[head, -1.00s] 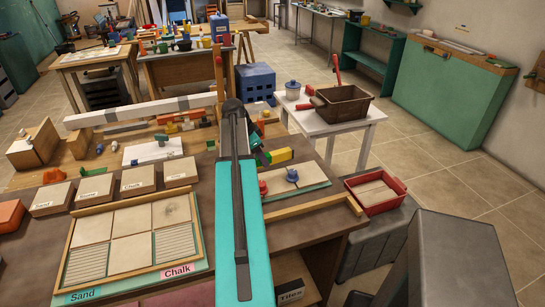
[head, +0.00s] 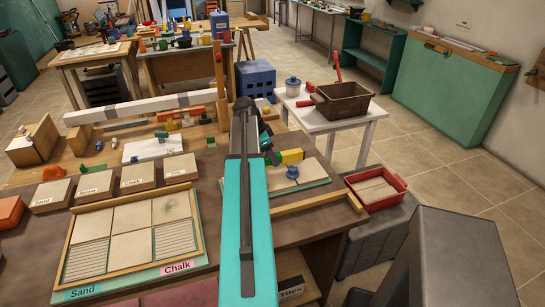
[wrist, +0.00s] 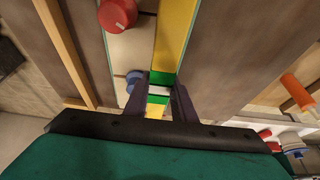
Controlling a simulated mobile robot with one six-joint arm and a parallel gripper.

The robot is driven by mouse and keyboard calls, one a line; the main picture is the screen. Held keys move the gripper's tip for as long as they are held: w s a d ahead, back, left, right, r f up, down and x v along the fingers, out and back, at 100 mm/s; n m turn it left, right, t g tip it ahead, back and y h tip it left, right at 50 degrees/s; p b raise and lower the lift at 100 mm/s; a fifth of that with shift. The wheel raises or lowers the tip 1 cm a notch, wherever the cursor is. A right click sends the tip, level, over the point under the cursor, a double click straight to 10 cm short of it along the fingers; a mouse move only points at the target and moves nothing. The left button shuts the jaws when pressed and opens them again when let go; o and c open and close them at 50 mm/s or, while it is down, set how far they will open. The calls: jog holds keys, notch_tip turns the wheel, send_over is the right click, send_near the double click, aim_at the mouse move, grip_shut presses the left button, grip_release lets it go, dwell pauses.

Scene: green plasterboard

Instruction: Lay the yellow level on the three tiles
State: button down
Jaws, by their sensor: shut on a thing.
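The yellow level (head: 292,156) has green bands, seen near its middle in the wrist view (wrist: 174,42). My gripper (wrist: 161,97) is shut on it around the green and white middle. In the head view my gripper (head: 268,152) is partly hidden by my arm. Beige tiles (head: 310,171) lie on a green-edged board below; they also show in the wrist view (wrist: 130,48). A blue knob (head: 292,172) and a red knob (wrist: 117,13) stand on them, beside the level. The level overlaps the tiles' right side in the wrist view. I cannot tell whether it touches them.
A wooden strip (head: 315,200) lies along the bench edge in front of the tiles. A red tray (head: 376,190) stands right of the bench. A framed tile panel (head: 130,245) lies at left. A white table (head: 335,122) with a brown crate stands behind.

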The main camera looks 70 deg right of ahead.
jog(key=shift+f+b, duration=0.65)
jog(key=shift+f, duration=0.7)
jog(key=shift+f, duration=0.35)
jog(key=c, duration=1.4)
grip_release()
jog(key=shift+r, duration=0.1)
jog(key=b+v, duration=0.3)
jog(key=v, duration=0.9)
jog(key=shift+w+r, duration=0.2)
jog(key=shift+w+a+r, duration=0.1)
jog(key=shift+a+r, duration=0.15)
jog(key=shift+r, duration=0.3)
